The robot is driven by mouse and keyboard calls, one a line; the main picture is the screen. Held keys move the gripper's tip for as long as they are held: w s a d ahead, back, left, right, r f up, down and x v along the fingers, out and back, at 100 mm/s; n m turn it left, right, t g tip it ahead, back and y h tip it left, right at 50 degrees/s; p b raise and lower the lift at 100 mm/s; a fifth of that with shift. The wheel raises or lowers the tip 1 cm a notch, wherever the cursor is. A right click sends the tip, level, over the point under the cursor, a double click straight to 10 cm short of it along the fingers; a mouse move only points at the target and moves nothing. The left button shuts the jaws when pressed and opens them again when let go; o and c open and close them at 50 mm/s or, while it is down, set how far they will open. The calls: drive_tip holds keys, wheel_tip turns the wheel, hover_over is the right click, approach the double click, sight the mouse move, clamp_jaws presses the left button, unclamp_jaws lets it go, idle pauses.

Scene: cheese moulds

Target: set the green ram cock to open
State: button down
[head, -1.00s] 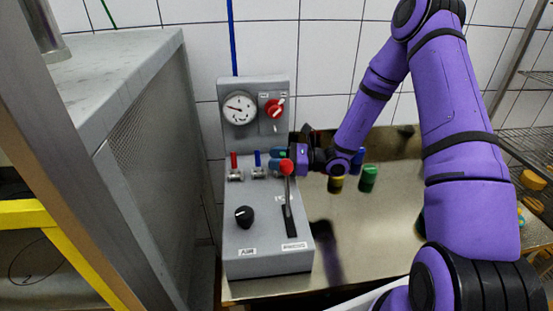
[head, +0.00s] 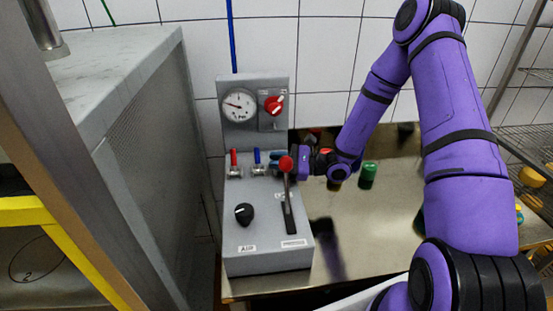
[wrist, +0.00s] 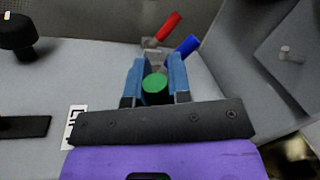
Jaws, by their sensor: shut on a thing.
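The green ram cock (wrist: 155,86) shows in the wrist view as a round green handle end between the two blue fingers of my gripper (wrist: 158,76). My gripper is shut on it. In the head view my gripper (head: 277,158) reaches in from the right at the row of cocks on the grey control panel (head: 235,203). There the red-knobbed lever in front hides the green cock and part of the fingers. The handle's exact angle cannot be told.
The red cock (head: 233,157) and blue cock (head: 257,156) stand upright to the left. The red-knobbed lever (head: 286,164) stands close in front of my gripper. A black knob (head: 244,213), a gauge (head: 239,105) and a red rotary switch (head: 273,105) are on the panel.

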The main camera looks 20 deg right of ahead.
drive_tip(key=c, duration=1.1)
unclamp_jaws()
drive_tip(key=shift+o, duration=0.2)
drive_tip(key=shift+d, duration=0.1)
drive_tip(key=v, duration=1)
drive_tip(key=shift+s+d, duration=0.2)
drive_tip(key=shift+d, duration=0.1)
drive_tip(key=shift+f, duration=0.1)
